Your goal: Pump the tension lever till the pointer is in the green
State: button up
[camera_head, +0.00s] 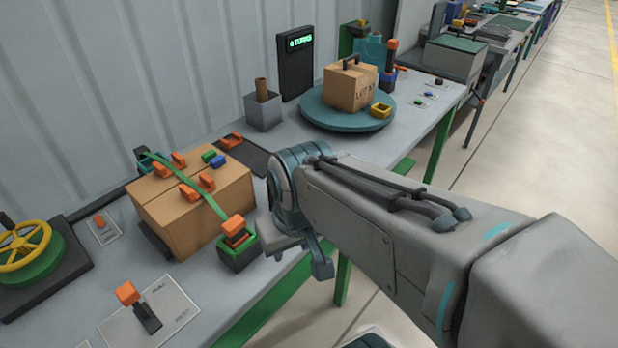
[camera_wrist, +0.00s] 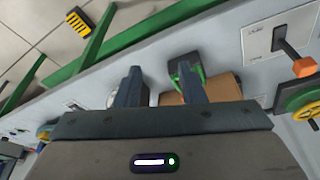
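A carton (camera_head: 190,225) stands on the bench with a green strap (camera_head: 190,180) over it. At the strap's front end is a black and green tensioner (camera_head: 240,255) with an orange-topped lever (camera_head: 235,227). The tensioner (camera_wrist: 187,72) also shows in the wrist view, by the right finger. No pointer or green zone can be made out. My gripper (camera_wrist: 158,82) has its fingers apart, with nothing seen between them. In the head view it is right of the tensioner, partly hidden by my arm; I cannot tell whether it touches.
A panel lever with an orange knob (camera_head: 128,293) and a yellow handwheel (camera_head: 25,245) are at the left. Orange clips (camera_head: 163,168) sit on the carton. A turntable (camera_head: 320,115) with another box (camera_head: 350,88) and a dark display (camera_head: 296,60) stand behind. Open floor lies to the right.

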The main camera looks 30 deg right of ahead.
aim_at(127, 295)
jog(key=z, duration=2)
jog(key=k, duration=0.95)
jog(key=u, duration=1.65)
